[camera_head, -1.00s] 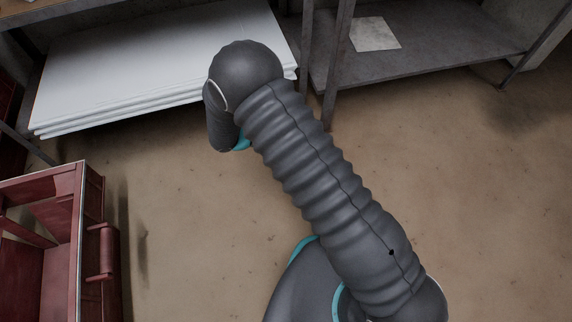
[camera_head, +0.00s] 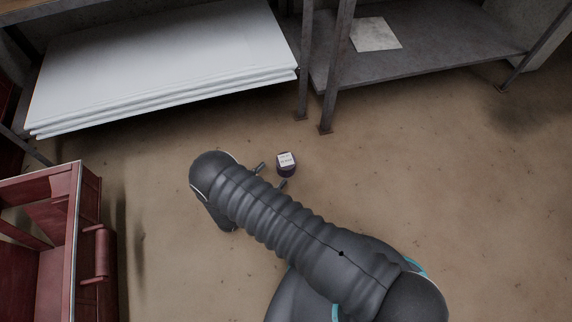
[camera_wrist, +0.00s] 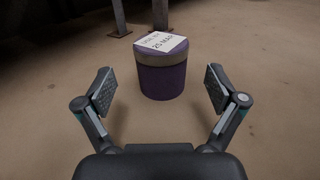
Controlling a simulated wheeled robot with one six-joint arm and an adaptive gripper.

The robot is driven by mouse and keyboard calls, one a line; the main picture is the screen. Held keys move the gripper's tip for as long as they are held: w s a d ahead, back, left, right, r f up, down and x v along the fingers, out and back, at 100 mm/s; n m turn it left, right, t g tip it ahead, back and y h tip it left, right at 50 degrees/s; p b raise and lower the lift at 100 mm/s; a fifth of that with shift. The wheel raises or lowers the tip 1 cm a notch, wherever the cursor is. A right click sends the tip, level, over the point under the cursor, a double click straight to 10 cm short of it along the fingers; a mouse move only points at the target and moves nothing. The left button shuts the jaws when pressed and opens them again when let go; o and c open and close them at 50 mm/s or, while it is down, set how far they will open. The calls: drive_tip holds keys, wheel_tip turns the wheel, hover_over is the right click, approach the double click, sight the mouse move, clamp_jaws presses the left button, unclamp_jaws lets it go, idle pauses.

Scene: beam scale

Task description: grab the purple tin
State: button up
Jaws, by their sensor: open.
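The purple tin (camera_head: 286,170) stands upright on the brown floor, just right of my arm in the head view. In the wrist view the tin (camera_wrist: 162,82) has a purple body, a greyish band around the top and a white label with dark writing on its lid. My gripper (camera_wrist: 160,88) is open, its two fingers spread wide on either side. The tin lies ahead, between the lines of the fingers and a little beyond their tips, touching neither. In the head view my gripper (camera_head: 271,174) shows only as fingertips, partly hidden by my arm.
A metal shelf (camera_head: 430,60) with legs on the floor stands behind the tin. White stacked boards (camera_head: 160,65) lie on a low shelf at the back left. A red cabinet (camera_head: 60,240) is at the left. The floor around the tin is clear.

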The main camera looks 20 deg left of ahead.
sight(290, 155)
drive_tip(key=x, duration=0.9)
drive_tip(key=shift+w+d, duration=0.2)
drive_tip(key=shift+w, duration=0.05)
drive_tip(key=c, duration=1.4)
drive_tip(key=shift+r, duration=0.1)
